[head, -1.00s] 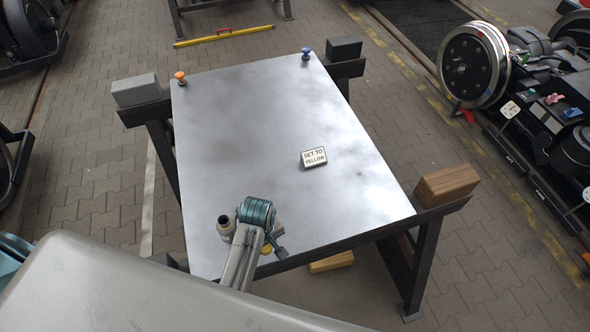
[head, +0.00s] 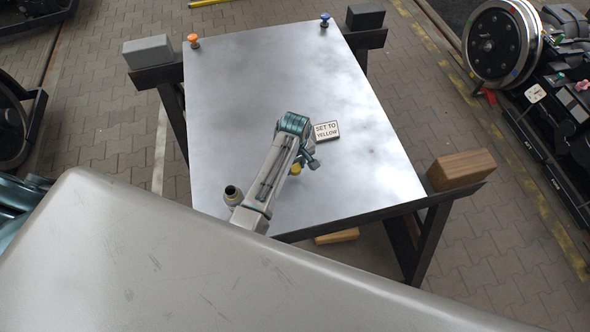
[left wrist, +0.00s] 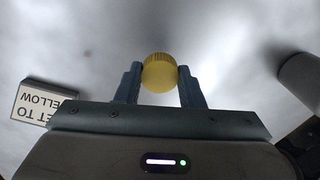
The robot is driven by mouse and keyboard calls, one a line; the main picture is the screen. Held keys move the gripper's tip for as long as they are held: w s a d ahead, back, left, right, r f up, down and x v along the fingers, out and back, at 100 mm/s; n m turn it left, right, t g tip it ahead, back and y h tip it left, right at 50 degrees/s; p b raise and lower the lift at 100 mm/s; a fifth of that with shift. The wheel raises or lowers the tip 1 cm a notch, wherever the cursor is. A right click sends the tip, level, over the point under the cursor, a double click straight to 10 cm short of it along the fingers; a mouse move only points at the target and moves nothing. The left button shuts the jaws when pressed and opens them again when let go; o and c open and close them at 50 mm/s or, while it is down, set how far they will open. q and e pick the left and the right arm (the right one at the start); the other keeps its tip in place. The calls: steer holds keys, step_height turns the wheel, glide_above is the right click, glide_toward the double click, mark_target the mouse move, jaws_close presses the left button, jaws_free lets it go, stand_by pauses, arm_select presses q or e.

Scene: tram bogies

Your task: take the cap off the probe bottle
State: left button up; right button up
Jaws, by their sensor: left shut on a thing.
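The probe bottle (head: 234,196) stands upright near the table's front left, with a dark open top and no cap on it. My left gripper (head: 299,167) is shut on a yellow cap (head: 295,170), to the right of the bottle and apart from it. In the left wrist view the ribbed yellow cap (left wrist: 160,73) sits between the two fingertips (left wrist: 160,80). A grey cylinder at that view's right edge looks like the bottle (left wrist: 302,82). My right gripper is not in view.
A "SET TO YELLOW" sign (head: 327,131) lies just beyond my left gripper on the metal tabletop (head: 240,90). An orange knob (head: 193,40) and a blue knob (head: 325,19) stand at the far corners. A wooden block (head: 461,170) is at the right; the tabletop's middle is clear.

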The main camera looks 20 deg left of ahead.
mark_target(295, 171)
arm_select(q)
steer(key=shift+f, duration=1.65)
steer(key=o, duration=1)
steer(key=shift+o, duration=0.4)
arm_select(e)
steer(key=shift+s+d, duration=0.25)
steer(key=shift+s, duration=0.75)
